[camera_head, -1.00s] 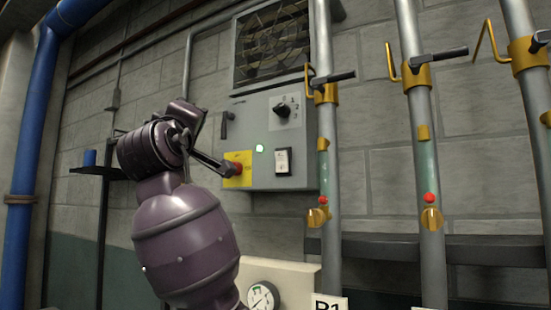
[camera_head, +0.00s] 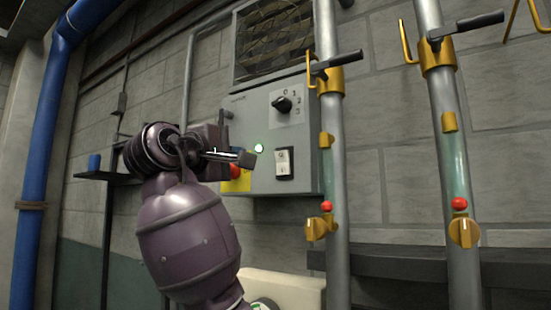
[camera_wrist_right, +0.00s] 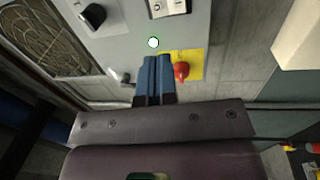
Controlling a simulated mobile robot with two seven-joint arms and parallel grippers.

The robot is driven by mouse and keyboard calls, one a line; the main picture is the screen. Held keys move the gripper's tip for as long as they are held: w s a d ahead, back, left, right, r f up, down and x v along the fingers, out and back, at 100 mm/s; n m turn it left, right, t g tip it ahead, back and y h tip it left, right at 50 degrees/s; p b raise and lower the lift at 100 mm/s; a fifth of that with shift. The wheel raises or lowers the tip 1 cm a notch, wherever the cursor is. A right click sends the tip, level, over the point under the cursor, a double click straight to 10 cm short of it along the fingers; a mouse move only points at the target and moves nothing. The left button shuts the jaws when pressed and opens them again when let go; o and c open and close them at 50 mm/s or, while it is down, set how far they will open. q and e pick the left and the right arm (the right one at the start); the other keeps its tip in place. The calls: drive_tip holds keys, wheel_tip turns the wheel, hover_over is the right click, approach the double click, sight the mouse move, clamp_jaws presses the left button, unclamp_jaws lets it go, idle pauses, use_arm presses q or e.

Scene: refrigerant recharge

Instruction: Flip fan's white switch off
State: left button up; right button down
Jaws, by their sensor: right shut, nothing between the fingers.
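The white rocker switch (camera_head: 284,163) sits low on the right of the grey control box (camera_head: 262,177) under the fan (camera_head: 275,42). The switch also shows at the top edge of the right wrist view (camera_wrist_right: 166,6), partly cut off. I cannot tell which way it is tipped. My right gripper (camera_head: 248,159) is shut and empty, in front of the box and left of the switch, apart from it in the picture. Its blue fingers (camera_wrist_right: 158,60) lie together in the wrist view, below the green light. My left gripper is not in view.
A green light (camera_head: 259,148) and a black rotary knob (camera_head: 283,105) are on the box. A grey pipe (camera_head: 335,190) with a yellow valve stands just right of the box.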

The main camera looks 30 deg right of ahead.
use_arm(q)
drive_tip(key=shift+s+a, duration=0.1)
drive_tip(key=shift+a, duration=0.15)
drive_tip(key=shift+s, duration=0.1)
use_arm(e)
drive_tip(key=shift+r, duration=0.1)
drive_tip(key=p, duration=0.4)
approach(280, 157)
drive_tip(key=x, duration=0.6)
drive_tip(key=shift+d+r, duration=0.15)
drive_tip(key=shift+w+d, duration=0.25)
drive_tip(key=shift+d, duration=0.2)
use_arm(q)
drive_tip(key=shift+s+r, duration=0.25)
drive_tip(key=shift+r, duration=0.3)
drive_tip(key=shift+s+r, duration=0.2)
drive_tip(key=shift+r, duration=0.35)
use_arm(e)
drive_tip(key=shift+d, duration=0.1)
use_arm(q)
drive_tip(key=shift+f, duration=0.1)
